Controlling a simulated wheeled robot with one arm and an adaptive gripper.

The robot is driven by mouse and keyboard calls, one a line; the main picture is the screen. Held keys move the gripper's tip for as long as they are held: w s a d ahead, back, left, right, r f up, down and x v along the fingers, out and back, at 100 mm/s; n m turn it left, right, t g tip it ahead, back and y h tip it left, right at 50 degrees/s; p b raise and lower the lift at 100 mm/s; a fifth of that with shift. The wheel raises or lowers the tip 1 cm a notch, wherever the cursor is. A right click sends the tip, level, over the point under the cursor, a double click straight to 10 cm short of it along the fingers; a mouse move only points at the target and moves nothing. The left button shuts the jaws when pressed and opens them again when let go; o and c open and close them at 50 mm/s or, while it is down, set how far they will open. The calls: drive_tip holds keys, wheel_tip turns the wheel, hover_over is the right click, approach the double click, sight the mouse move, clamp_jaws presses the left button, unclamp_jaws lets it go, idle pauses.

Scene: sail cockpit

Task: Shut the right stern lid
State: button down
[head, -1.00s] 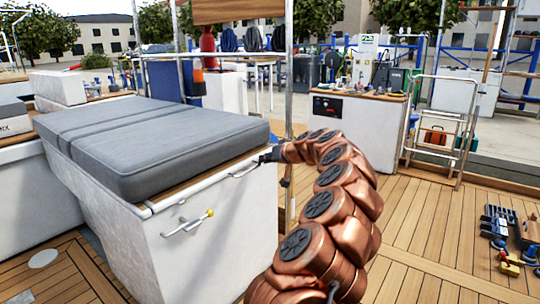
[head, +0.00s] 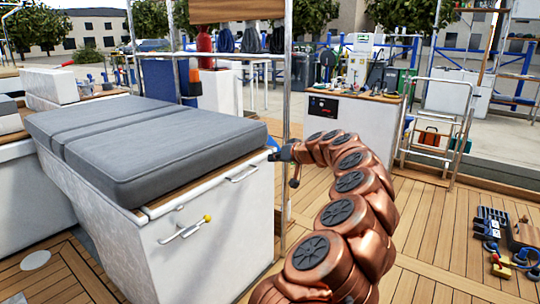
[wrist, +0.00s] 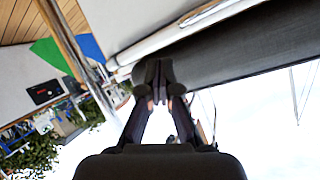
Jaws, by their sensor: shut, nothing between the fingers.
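The lid I take for the right stern lid carries a grey seat cushion (head: 150,150) in the head view. It lies nearly flat over a white locker (head: 200,260), with a thin wooden edge showing below the cushion; any small gap there is hard to tell. The locker's side has a metal handle (head: 242,172) and a latch with a yellow knob (head: 208,218). My gripper (head: 273,155) is at the lid's right corner, small and partly hard to see. In the wrist view my gripper (wrist: 158,78) is shut and empty, its tips overlapping the dark cushion side (wrist: 240,48); contact is unclear.
A metal post (head: 285,200) stands close beside my gripper. A white cabinet (head: 350,130) with tools on top is behind. A ladder rail (head: 437,130) is at the right. Tools (head: 500,235) lie on the wooden deck at far right. The deck between is clear.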

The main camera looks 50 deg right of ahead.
drive_tip(key=s+f+p, duration=0.2)
drive_tip(key=s, duration=0.4)
drive_tip(key=shift+s+a, duration=0.15)
drive_tip(key=shift+a, duration=0.3)
